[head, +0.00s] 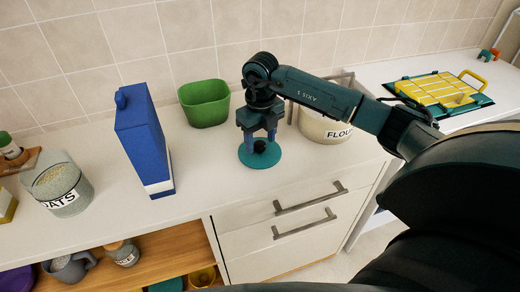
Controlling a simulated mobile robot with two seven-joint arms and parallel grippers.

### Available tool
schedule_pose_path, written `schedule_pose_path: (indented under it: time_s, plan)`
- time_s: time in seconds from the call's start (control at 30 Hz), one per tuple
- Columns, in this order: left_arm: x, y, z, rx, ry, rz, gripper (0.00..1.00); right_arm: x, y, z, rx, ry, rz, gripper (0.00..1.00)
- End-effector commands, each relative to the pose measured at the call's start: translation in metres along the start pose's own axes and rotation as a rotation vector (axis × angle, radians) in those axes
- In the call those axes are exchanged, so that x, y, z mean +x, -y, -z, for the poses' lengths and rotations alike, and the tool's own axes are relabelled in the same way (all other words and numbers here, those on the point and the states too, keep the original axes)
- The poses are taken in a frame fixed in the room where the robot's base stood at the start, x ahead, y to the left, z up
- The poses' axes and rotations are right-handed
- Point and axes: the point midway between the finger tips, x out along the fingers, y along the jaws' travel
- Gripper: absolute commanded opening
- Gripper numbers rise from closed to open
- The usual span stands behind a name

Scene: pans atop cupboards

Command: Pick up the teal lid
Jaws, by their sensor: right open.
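The teal lid (247,159) is a flat round disc with a dark knob (260,146) at its centre. It lies on the white countertop (212,171) near the front edge, above the drawers. My right gripper (259,136) points down right over the lid, with its fingers open on either side of the knob. I cannot tell whether the fingers touch the knob. My left gripper is not in view.
A green tub (205,103) stands behind the lid, and a flour container (322,127) stands to its right, partly behind my arm. A tall blue carton (142,142) and an oats jar (61,188) stand left. Counter between carton and lid is clear.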

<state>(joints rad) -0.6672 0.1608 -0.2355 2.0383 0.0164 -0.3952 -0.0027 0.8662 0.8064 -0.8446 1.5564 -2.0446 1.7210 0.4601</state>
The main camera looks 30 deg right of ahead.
Motion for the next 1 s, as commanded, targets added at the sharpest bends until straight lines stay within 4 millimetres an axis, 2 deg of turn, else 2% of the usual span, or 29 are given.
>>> schedule_pose_path:
  time_s: [0.1,0.3,0.9,1.0]
  plan:
    - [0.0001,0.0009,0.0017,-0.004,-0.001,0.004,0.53,0.0071,-0.0003,0.0002,0.000,-0.001,-0.001,0.54]
    - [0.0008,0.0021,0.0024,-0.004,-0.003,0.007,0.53,0.0077,-0.0003,0.0000,0.000,0.000,0.000,0.54]
    - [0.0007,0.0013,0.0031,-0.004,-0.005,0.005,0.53,0.0072,-0.0003,-0.0001,0.000,0.000,0.000,0.05]
    - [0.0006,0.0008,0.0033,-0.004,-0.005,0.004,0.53,0.0071,-0.0002,-0.0001,0.000,0.000,0.000,0.05]
